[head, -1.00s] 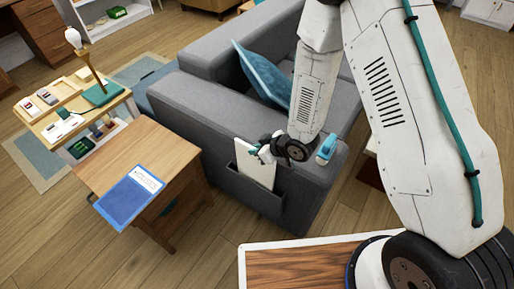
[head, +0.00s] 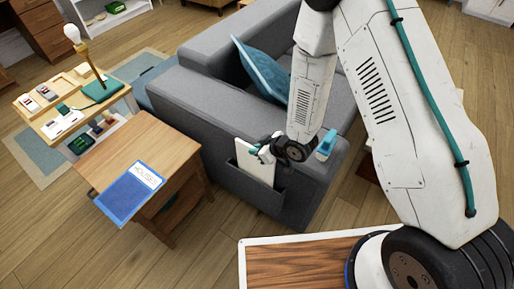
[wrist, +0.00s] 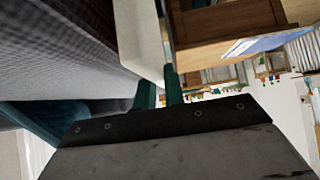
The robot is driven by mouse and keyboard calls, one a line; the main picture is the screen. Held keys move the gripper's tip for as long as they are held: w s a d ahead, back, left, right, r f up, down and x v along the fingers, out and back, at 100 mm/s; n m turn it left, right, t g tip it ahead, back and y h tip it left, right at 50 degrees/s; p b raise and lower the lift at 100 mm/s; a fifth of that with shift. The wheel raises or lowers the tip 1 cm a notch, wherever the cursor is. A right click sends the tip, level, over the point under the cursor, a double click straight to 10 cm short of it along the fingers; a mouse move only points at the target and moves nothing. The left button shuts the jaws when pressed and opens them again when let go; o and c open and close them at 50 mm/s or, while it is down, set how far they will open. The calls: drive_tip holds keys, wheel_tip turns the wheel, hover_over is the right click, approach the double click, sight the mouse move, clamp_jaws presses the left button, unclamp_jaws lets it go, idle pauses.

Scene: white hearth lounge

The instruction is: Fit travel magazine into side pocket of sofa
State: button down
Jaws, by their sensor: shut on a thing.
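The travel magazine (head: 254,168) shows as a pale, thin, upright slab at the end of the grey sofa's arm. Its lower part is hidden inside the dark side pocket (head: 262,196) of the sofa (head: 215,120). My gripper (head: 259,151) is shut on its upper edge, just above the pocket. In the wrist view, the pale magazine (wrist: 140,38) stands out from between the two green fingers (wrist: 159,92), beside the sofa's grey side. Its cover and how deep it sits cannot be seen.
A wooden side table (head: 150,145) with a blue magazine (head: 131,193) on it stands left of the pocket. A teal object (head: 326,145) lies on the sofa arm. A white-rimmed wooden tabletop (head: 300,268) is in front. Bare floor lies between.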

drive_tip(key=shift+f, duration=0.35)
drive_tip(key=c, duration=1.4)
unclamp_jaws()
drive_tip(key=shift+w, duration=0.15)
drive_tip(key=shift+d, duration=0.15)
drive_tip(key=shift+c, duration=0.5)
drive_tip(key=shift+d+r, duration=0.1)
drive_tip(key=shift+r, duration=0.05)
drive_tip(key=shift+o, duration=0.5)
drive_tip(key=v, duration=0.6)
drive_tip(key=shift+s+d+r, duration=0.1)
drive_tip(key=shift+s+r, duration=0.05)
drive_tip(key=shift+s, duration=0.05)
drive_tip(key=shift+s+d+r, duration=0.15)
drive_tip(key=shift+s+r, duration=0.15)
drive_tip(key=shift+s, duration=0.05)
